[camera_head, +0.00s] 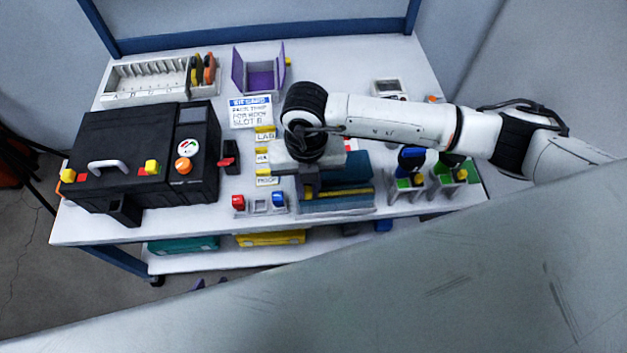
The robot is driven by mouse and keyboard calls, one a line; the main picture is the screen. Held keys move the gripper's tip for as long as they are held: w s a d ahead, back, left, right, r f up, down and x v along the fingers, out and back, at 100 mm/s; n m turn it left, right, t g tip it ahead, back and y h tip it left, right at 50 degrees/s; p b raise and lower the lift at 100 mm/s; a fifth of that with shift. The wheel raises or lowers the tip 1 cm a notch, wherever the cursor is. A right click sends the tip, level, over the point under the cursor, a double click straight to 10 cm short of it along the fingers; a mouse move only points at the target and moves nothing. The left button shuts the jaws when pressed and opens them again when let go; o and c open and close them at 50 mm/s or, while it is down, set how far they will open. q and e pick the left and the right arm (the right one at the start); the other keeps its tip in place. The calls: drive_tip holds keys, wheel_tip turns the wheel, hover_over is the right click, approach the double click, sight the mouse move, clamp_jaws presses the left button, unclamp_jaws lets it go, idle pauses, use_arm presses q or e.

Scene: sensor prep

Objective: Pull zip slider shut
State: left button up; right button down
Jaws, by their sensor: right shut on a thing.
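A teal pouch (347,167) lies on a grey and yellow holder (335,203) at the front middle of the white table. My right arm comes in from the right, and its wrist is above the pouch's left part. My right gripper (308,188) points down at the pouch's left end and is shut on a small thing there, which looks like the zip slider. The slider itself is hidden under the wrist and fingers, so I cannot see where along the zip it sits. My left gripper is not in view.
A black case (100,160) with a handle fills the table's left. A slotted rack (145,82) and a purple open box (262,78) stand at the back. Green-topped stands (408,187) are right of the pouch. Red and blue pieces (238,202) sit near the front edge.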

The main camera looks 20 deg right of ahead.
drive_tip(key=shift+w+a+r, duration=0.1)
drive_tip(key=shift+a, duration=0.3)
drive_tip(key=c, duration=1.7)
unclamp_jaws()
drive_tip(key=shift+a, duration=0.1)
wheel_tip(320, 180, up, 10)
drive_tip(key=shift+r, duration=0.15)
